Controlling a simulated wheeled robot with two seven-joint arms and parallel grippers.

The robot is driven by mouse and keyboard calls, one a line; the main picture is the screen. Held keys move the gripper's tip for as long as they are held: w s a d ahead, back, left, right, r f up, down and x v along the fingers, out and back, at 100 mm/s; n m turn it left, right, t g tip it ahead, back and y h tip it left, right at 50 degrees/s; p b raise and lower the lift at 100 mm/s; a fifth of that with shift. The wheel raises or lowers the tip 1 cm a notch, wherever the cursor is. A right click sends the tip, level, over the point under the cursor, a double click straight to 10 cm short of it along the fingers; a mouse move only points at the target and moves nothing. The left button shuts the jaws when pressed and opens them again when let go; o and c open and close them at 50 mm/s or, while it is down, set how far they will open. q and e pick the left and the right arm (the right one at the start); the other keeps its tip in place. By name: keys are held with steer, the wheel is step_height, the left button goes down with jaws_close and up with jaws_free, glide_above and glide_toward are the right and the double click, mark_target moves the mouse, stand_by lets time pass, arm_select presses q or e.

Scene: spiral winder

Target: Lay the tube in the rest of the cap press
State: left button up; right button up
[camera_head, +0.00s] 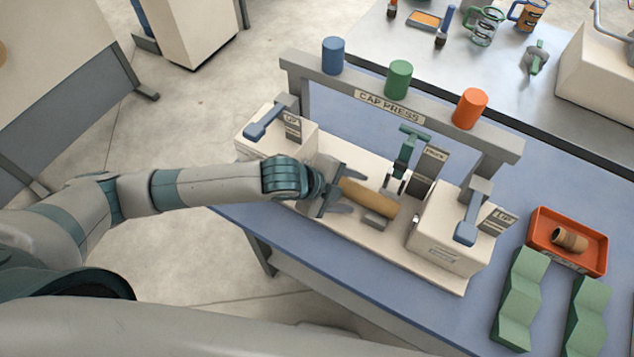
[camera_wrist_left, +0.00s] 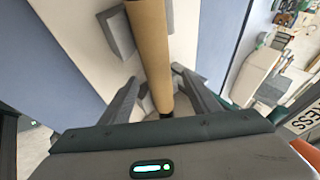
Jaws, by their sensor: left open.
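The brown cardboard tube (camera_head: 368,198) lies level on the cream bed of the cap press (camera_head: 325,222), between its two end housings. In the left wrist view the tube (camera_wrist_left: 150,45) runs away between my fingers, with a grey rest block (camera_wrist_left: 116,32) close on its left and another grey piece (camera_wrist_left: 169,15) on its right. My left gripper (camera_head: 346,192) is open at the tube's left end, one finger on each side and apart from it. The tube's near end is partly hidden by the gripper. My right gripper is not in view.
Blue (camera_head: 268,122) and blue-grey (camera_head: 467,222) levers top the end housings. A green-handled clamp (camera_head: 407,150) stands behind the tube. Overhead, a grey crossbar (camera_head: 350,90) carries three coloured cylinders. At right are an orange tray (camera_head: 538,262) with a short brown piece and green stands (camera_head: 520,300).

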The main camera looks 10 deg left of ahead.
arm_select(q)
steer(key=b+v, duration=0.2)
steer(key=v, duration=1.2)
steer(key=shift+r+b, duration=0.2)
steer(key=shift+b, duration=0.2)
steer(key=shift+s+r, duration=0.1)
step_height(320, 180, up, 7)
steer(key=p, duration=0.7)
steer(key=shift+p, duration=0.4)
stand_by(0.8)
